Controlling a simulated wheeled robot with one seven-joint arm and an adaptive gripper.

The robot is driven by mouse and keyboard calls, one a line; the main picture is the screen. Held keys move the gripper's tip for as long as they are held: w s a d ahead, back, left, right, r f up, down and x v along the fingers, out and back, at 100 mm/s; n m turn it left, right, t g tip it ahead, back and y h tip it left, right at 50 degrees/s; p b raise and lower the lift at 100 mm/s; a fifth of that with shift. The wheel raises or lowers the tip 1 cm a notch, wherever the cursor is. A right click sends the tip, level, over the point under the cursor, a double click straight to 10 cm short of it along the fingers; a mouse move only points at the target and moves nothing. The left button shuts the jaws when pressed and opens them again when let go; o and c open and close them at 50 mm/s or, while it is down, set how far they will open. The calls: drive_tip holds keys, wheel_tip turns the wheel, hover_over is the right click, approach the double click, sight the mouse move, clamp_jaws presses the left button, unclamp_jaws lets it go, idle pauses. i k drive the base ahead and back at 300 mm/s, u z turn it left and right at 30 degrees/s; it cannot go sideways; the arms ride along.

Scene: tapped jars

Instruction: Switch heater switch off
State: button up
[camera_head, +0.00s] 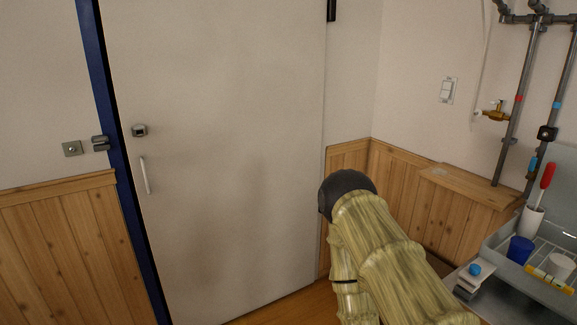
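A white wall switch (447,90) is on the right wall, left of the pipes. Its label and its on or off position are too small to read. I cannot tell which of the two is the heater switch. My arm shows at the lower centre right, in front of the corner, with a dark rounded joint at its top. My gripper is not in view.
A closed white door (220,160) with a handle (145,175) fills the middle. A brass tap (493,112) sits on grey pipes at right. Below it is a wooden ledge (470,183). A grey counter holds a blue cup (520,249) and a white cup (561,266).

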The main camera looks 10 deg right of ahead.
sight(445, 93)
drive_tip(key=z, duration=0.75)
drive_tip(key=i, duration=0.85)
drive_tip(key=z, duration=0.65)
